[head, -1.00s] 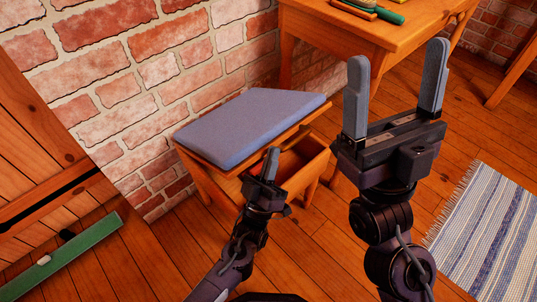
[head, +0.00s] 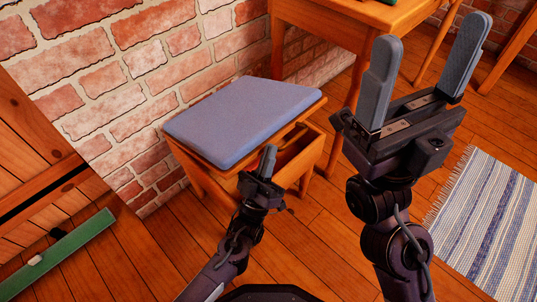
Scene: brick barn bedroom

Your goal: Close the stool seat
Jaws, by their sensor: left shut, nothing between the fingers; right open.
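The stool seat (head: 240,118) is a blue-grey cushioned lid on a wooden stool (head: 312,163) against the brick wall. The seat is tilted and partly open. A narrow gap to the hollow box below shows along its right side. My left gripper (head: 268,160) is shut and empty, at the seat's near edge in front of the box. It hides part of the stool, and I cannot tell whether it touches the seat. My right gripper (head: 431,38) is open and empty, raised to the right of the stool, with its fingers pointing up.
A wooden table (head: 335,28) stands behind the stool at the top right. A striped blue and white rug (head: 490,220) lies on the floor at the right. A green bar (head: 62,250) lies at the lower left, near a wooden panel (head: 35,150). Floor between is clear.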

